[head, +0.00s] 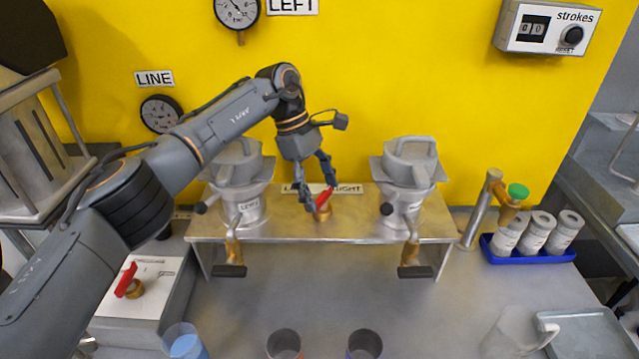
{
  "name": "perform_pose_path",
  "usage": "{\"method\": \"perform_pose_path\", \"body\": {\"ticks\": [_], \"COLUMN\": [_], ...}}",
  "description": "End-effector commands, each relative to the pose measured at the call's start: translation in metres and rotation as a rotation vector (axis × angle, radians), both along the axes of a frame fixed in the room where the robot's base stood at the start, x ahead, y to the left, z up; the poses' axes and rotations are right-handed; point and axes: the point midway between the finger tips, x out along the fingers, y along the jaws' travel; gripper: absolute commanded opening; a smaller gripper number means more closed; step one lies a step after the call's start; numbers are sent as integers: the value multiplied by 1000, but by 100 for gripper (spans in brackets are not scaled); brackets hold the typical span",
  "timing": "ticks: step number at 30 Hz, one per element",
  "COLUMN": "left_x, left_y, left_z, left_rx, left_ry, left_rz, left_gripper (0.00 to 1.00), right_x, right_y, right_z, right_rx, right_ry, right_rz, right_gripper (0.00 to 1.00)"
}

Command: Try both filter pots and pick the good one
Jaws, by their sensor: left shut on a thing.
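Two grey metal filter pots stand on a metal stand (360,228): the left pot (240,205) and the right pot (405,190). Each has a handled lid and a brass spout with a dark handle below. Between them is a red-handled brass valve (323,208), with a label partly hidden behind the gripper. My left gripper (319,202) points down and is shut on the red handle. My right gripper is not in view.
A second red valve (127,281) sits on a white box at left, near a beaker of blue liquid (184,344). A stroke counter (545,27) and gauges (160,113) hang on the yellow wall.

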Motion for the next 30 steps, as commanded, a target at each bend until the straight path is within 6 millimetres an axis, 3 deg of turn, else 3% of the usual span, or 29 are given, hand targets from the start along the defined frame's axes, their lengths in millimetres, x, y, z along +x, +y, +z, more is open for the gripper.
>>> {"method": "perform_pose_path", "body": {"ticks": [12, 30], "left_x": [1, 1], "left_y": [-1, -1], "left_z": [0, -1], "left_rx": [2, 2], "left_ry": [1, -2], "left_rz": [-238, -302], "left_gripper": [40, 40], "right_x": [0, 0], "right_y": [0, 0], "right_z": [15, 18], "right_rx": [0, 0], "right_ry": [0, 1], "right_rz": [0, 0], "right_gripper": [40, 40]}}
